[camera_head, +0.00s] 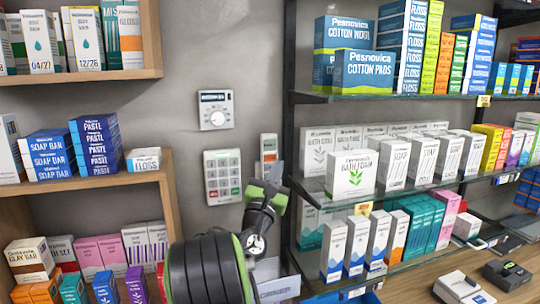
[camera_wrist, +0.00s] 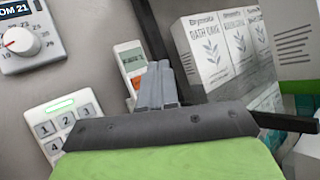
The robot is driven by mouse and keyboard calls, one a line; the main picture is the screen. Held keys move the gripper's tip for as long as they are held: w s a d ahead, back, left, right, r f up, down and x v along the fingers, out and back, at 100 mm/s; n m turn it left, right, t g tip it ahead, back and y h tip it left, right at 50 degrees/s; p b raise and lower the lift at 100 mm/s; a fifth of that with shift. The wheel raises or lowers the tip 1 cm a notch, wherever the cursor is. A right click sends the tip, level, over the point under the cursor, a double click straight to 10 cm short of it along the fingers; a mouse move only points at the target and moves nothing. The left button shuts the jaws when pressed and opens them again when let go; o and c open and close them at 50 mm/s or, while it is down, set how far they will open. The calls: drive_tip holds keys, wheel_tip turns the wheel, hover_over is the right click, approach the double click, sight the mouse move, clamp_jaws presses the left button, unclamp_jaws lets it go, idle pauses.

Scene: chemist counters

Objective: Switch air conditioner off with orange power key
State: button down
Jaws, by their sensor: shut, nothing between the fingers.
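A slim white wall control with a small display (camera_head: 269,144) is mounted on the grey wall, right of a keypad. Its orange key (camera_head: 270,157) shows just above my gripper; the control's lower part is hidden. In the wrist view, the control (camera_wrist: 129,55) stands beyond and slightly left of my fingertips, which cover part of it. An orange patch (camera_wrist: 137,82) shows there beside the fingers. My gripper (camera_head: 275,172) is shut and empty, its tips pointing at the wall near the control. I cannot tell whether they touch it.
A white keypad (camera_head: 222,177) is close on the left, with a dial thermostat (camera_head: 215,110) above it. A dark-framed shelf (camera_head: 405,187) full of boxes is close on the right. A wooden shelf (camera_head: 150,178) stands at the left.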

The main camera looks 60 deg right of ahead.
sight(271, 164)
drive_tip(key=shift+w+d+p, duration=0.9)
drive_tip(key=shift+w+d, duration=0.4)
drive_tip(key=shift+d, duration=0.05)
idle(1.0)
drive_tip(key=shift+w+d+p, duration=0.3)
drive_tip(key=shift+p, duration=0.1)
